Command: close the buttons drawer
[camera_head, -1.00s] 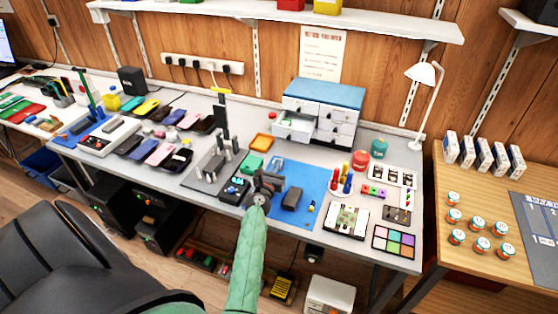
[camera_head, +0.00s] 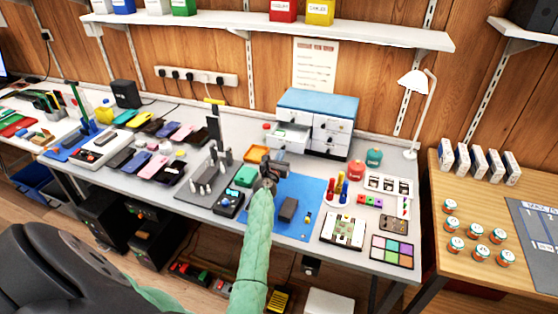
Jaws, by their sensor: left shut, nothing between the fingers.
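A small drawer cabinet (camera_head: 335,141) with a blue top and white drawer fronts stands at the back of the workbench. One drawer (camera_head: 287,138) at its left side is pulled out; its label is too small to read. My left gripper (camera_head: 278,158), on a green-sleeved arm, is shut and empty. It is just in front of the open drawer, above the rear edge of the blue mat (camera_head: 312,191). Whether it touches the drawer front cannot be told. My right gripper is not in view.
An orange tray (camera_head: 257,153) and a green box (camera_head: 245,176) are left of my gripper. A grey stand with a tall post (camera_head: 214,132) is further left. Red and teal jars (camera_head: 374,157) stand right of the cabinet. A dark block (camera_head: 288,209) lies on the mat.

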